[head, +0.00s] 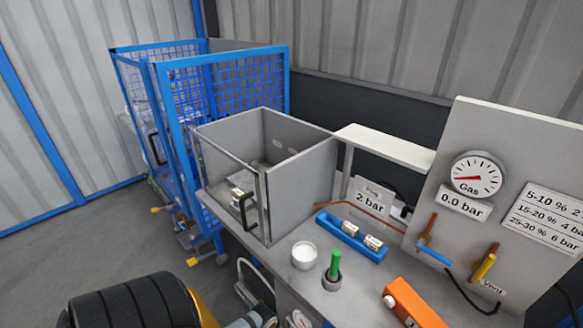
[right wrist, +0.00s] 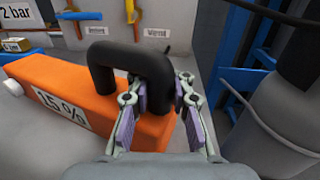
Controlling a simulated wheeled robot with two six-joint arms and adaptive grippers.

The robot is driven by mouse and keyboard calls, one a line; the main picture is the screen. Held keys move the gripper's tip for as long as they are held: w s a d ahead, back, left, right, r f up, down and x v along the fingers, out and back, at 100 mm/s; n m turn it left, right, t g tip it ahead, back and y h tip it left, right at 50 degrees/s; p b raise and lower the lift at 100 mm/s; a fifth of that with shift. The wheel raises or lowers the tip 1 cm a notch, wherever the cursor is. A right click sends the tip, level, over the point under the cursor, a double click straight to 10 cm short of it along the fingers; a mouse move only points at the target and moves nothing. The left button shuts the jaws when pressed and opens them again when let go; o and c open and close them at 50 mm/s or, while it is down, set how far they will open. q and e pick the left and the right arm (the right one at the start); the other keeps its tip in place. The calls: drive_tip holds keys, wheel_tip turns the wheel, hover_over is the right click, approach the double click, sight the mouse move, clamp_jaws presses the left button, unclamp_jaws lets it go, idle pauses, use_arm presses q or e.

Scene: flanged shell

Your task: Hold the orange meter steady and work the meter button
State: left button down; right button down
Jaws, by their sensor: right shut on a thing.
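The orange meter (head: 418,306) lies at the bottom right of the head view, on the grey bench top. It has a white round knob (head: 389,301) at its left end, which also shows at the left edge of the wrist view (right wrist: 12,87). In the right wrist view the meter (right wrist: 50,75) bears a "15 %" label and a black handle (right wrist: 115,52). My right gripper (right wrist: 160,92) is shut on this handle, with a finger on each side. I cannot make out my left gripper in either view.
A green-topped peg (head: 335,264) stands in a dark holder beside a white cup (head: 304,254). A blue tray (head: 352,240) holds small labelled blocks. A gauge panel (head: 440,160) rises behind the meter. An open grey box (head: 300,185) and blue mesh cage (head: 225,90) stand farther left.

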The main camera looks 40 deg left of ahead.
drive_tip(key=c, duration=1.1)
unclamp_jaws()
drive_tip(key=s, duration=0.8)
drive_tip(key=s+d, duration=0.1)
drive_tip(key=s, duration=0.3)
